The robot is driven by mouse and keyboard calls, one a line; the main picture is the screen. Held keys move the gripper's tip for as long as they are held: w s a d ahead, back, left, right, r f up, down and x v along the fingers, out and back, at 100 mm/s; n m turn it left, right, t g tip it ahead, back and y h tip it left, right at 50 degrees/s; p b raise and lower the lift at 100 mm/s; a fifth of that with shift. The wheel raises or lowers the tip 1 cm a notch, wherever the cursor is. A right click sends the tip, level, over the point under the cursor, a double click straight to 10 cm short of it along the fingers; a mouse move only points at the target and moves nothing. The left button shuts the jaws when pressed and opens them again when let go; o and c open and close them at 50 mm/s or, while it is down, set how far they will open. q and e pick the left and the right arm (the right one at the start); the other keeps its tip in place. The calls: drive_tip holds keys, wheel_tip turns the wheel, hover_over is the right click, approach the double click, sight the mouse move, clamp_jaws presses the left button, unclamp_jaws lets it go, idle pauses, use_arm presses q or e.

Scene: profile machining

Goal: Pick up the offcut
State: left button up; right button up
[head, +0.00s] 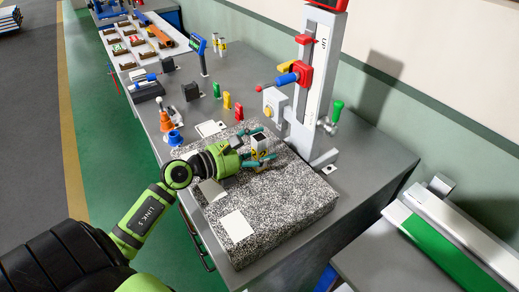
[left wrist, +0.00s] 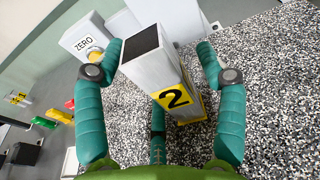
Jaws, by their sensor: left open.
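The offcut appears to be the short grey block with a dark top and a yellow label reading 2 (left wrist: 165,75). It stands upright on the speckled granite plate (head: 290,205). In the head view the block (head: 260,144) shows between the fingers of my left gripper (head: 263,145). In the left wrist view one teal finger is on each side of it, with visible gaps, so the gripper is open around it. The block's lower part is partly hidden by its label and the gripper. My right gripper is not in view.
A tall height gauge (head: 313,85) with a ZERO button (left wrist: 84,43) stands just behind the block. The plate's right part is clear.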

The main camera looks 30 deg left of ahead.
use_arm(q)
drive_tip(key=c, duration=1.3)
drive_tip(key=shift+c, duration=0.5)
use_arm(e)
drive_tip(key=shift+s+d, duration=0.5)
